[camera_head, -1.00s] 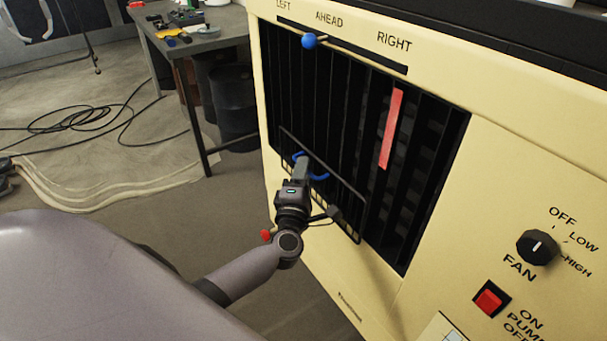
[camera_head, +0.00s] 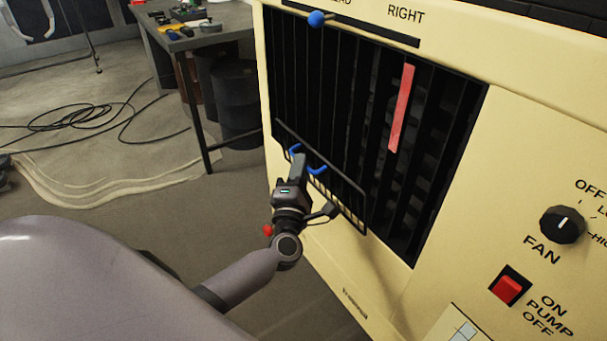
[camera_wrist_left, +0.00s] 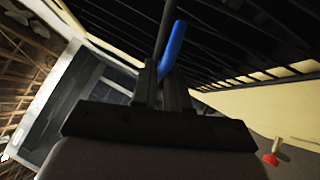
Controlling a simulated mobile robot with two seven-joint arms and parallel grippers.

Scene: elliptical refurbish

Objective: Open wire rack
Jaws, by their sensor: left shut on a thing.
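The wire rack (camera_head: 340,172) is a black wire frame at the lower front of the dark grille on the cream panel. It stands slightly out from the grille, and pale slots show through its lower edge. A blue handle (camera_head: 318,169) is at its upper middle. My left gripper (camera_head: 300,160) is shut at this handle, between its two visible blue ends. In the left wrist view the blue handle (camera_wrist_left: 174,45) rises from between the fingers (camera_wrist_left: 164,88); the gripped part is hidden. My right gripper is not in view.
The cream panel (camera_head: 510,140) carries a blue slider knob (camera_head: 316,18), a red strip (camera_head: 401,108), a fan knob (camera_head: 562,224) and a red pump switch (camera_head: 508,286). A workbench (camera_head: 212,36) and dark drum (camera_head: 236,105) stand behind left. Hoses (camera_head: 75,125) lie on the floor.

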